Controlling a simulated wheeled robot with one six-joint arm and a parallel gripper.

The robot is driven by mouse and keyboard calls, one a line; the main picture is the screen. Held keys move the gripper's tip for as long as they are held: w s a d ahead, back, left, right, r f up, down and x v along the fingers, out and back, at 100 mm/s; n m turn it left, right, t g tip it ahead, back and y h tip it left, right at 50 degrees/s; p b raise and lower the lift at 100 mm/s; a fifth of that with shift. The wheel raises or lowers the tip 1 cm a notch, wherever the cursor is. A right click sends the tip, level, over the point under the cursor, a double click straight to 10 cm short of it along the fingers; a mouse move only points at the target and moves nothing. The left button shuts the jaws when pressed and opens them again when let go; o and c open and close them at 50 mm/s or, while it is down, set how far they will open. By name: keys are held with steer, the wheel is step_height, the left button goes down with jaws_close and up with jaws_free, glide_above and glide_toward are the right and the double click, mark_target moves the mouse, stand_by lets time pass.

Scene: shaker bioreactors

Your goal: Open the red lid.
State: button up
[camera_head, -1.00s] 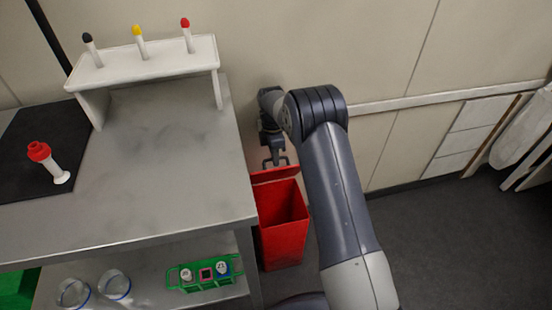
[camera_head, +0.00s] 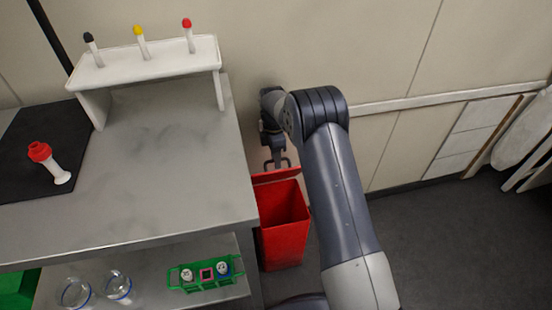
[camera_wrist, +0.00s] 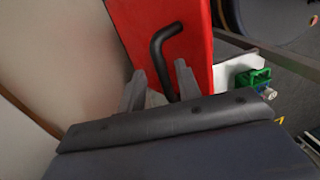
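The red bin (camera_head: 285,240) stands on the floor beside the metal table. Its red lid (camera_head: 276,176) is raised at the back, against the wall side, and the bin's mouth is uncovered. In the wrist view the lid (camera_wrist: 195,60) fills the upper middle, with a black bent handle (camera_wrist: 158,55) on it. My gripper (camera_head: 276,161) is just above the lid's edge. In the wrist view the fingers of my gripper (camera_wrist: 160,82) are apart, with the lower end of the handle between them. Whether a finger touches the handle, I cannot tell.
The metal table (camera_head: 170,190) is close on the left, with a white rack (camera_head: 150,65) of capped tubes and a red-capped tube (camera_head: 50,162). A green rack (camera_head: 205,273) and glassware sit on the lower shelf. The wall is right behind; floor is free at right.

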step_height(320, 180, up, 10)
steer(key=w+p, duration=0.1)
steer(key=w, duration=0.1)
steer(key=shift+a, duration=0.2)
steer(key=shift+s+f, duration=0.1)
steer(key=c, duration=0.3)
steer(key=shift+s+d+f+t+y+b, duration=0.15)
steer(key=shift+s+d+t+y+b, duration=0.25)
steer(key=shift+y+b, duration=0.55)
steer(key=c, duration=0.3)
steer(key=s+d+t+y+b, duration=0.1)
steer(key=s+b, duration=0.1)
steer(key=b, duration=0.1)
steer(key=s+d+t+y+b, duration=0.1)
steer(key=s+d+t+b, duration=0.1)
steer(key=s+b, duration=0.1)
steer(key=s+d+m+t+y+b, duration=0.1)
steer(key=s+d+t+y+b, duration=0.1)
steer(key=b, duration=0.1)
steer(key=shift+s+b, duration=0.2)
steer(key=shift+b, duration=0.15)
jaws_close()
steer(key=shift+t, duration=0.6)
steer(key=b+x, duration=0.1)
steer(key=x, duration=0.5)
steer(key=b+x, duration=0.1)
steer(key=x, duration=0.2)
steer(key=shift+s+d+f+b, duration=0.15)
steer(key=shift+s+f+b, duration=0.15)
steer(key=shift+f, duration=0.15)
